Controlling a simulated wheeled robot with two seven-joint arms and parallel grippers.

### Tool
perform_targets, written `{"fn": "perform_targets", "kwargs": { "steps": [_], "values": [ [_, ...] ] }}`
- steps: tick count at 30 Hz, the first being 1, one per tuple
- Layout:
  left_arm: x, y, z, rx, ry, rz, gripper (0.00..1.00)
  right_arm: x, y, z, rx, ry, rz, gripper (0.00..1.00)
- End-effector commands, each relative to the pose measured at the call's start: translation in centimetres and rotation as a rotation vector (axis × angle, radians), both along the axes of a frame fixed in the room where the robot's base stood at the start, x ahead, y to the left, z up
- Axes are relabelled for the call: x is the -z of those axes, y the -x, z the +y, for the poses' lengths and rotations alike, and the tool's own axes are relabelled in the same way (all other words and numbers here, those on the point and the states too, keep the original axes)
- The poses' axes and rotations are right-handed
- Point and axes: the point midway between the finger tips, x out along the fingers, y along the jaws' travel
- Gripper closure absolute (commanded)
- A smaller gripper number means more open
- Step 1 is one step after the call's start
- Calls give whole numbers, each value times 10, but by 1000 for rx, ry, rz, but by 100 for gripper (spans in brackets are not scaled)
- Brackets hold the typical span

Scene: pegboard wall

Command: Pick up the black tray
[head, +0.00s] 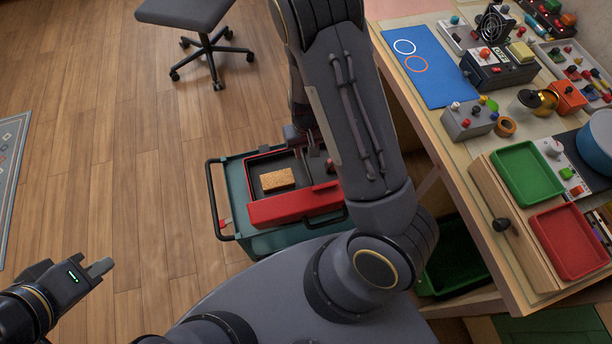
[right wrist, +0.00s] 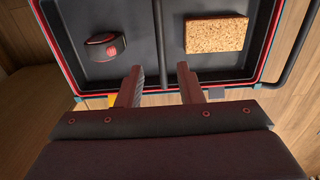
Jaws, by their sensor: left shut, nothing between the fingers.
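The black tray (head: 262,164) lies in the teal cart beside the table, partly hidden by my right arm. In the right wrist view the black tray (right wrist: 160,15) shows a red-lined rim and a divider. A tan cork block (right wrist: 216,34) lies in its right part and a small black-and-red object (right wrist: 103,46) in its left part. My right gripper (right wrist: 160,88) is open at the tray's near edge, its right finger close to the divider; contact cannot be told. My left gripper (head: 100,268) is shut and empty above the floor at lower left.
The table (head: 440,135) at right holds a green tray (head: 528,172), a red tray (head: 570,243) and several devices. A stool (head: 205,45) stands behind.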

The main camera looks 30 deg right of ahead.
Motion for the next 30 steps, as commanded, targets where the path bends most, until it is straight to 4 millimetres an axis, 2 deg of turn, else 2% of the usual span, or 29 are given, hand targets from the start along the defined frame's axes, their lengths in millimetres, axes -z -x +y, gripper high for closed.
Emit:
{"fn": "perform_targets", "kwargs": {
  "steps": [16, 19, 26, 30],
  "values": [
    [19, 0, 0, 0, 0, 0, 100, 72, 4, 2, 0, 4, 5, 67],
    [19, 0, 0, 0, 0, 0, 100, 78, 4, 2, 0, 4, 3, 67],
    [19, 0, 0, 0, 0, 0, 100, 78, 3, 2, -1, 4, 2, 67],
    [19, 0, 0, 0, 0, 0, 100, 78, 4, 3, -1, 4, 2, 84]
  ]
}}
